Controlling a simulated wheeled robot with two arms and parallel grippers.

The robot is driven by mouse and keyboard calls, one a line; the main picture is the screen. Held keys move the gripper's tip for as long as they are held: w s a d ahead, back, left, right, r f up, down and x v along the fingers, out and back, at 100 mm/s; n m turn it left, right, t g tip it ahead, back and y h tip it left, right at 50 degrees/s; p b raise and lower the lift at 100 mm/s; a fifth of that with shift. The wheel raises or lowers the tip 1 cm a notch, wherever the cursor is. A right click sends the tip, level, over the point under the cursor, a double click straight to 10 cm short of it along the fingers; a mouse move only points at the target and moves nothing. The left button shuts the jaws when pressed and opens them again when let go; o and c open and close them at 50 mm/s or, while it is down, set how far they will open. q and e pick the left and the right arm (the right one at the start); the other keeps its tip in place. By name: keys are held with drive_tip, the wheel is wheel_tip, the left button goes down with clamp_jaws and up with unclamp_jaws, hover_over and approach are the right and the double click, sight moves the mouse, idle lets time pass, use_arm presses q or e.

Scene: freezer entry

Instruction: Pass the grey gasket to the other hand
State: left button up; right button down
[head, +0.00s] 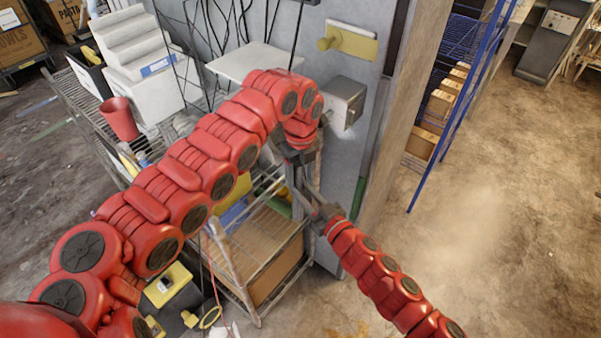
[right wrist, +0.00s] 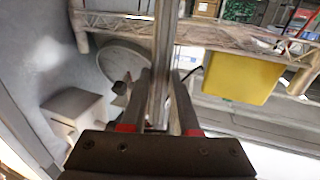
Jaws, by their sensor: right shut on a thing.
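The grey gasket looks like a long, narrow grey strip (right wrist: 165,55) in the right wrist view. It runs upward from between the fingers of my right gripper (right wrist: 161,90), which is shut on it. In the head view my right gripper (head: 318,205) points up and left, just below my left gripper (head: 299,157). My left gripper hangs downward beside the grey wall panel. The two grippers are close together, and the gasket is hard to make out between them. The left gripper's fingers are too small and overlapped to show their opening.
A wire shelf cart (head: 262,235) with a cardboard box stands below the grippers. A grey wall box (head: 345,100) and a yellow plate with a knob (head: 345,42) are on the panel. A red cup (head: 120,118) stands at left. Floor at right (head: 500,230) is clear.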

use_arm(q)
clamp_jaws()
use_arm(e)
drive_tip(key=c, duration=0.6)
unclamp_jaws()
drive_tip(key=shift+s, duration=0.1)
